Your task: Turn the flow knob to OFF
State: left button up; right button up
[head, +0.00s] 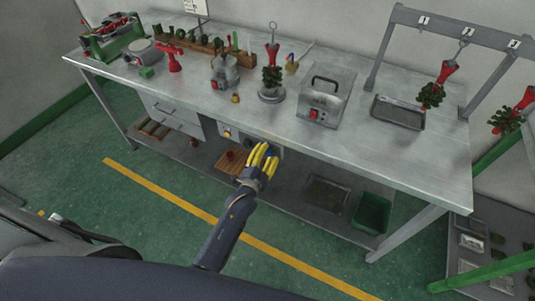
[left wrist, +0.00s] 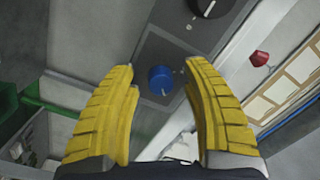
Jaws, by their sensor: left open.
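My left gripper (head: 266,152) has yellow ribbed fingers and is at the front of the workbench, just below the tabletop edge. In the left wrist view the gripper (left wrist: 158,75) is open, with a finger on either side of a round blue knob (left wrist: 160,82). The knob sits on a grey control panel (left wrist: 158,48) and has a small pale mark on its lower edge. I see no contact between fingers and knob. A larger black knob (left wrist: 208,8) is farther along the panel. The lettering is too small to read, so I cannot tell which knob is marked flow.
The workbench (head: 410,160) holds a grey box with a handle (head: 327,95), a metal tray (head: 398,112) and several tools. A red knob (left wrist: 259,58) is right of the panel in the left wrist view. A green bin (head: 372,212) stands on the lower shelf.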

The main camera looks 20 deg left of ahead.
dwell(0.3)
pick_arm(q)
grip_shut()
dwell(0.3)
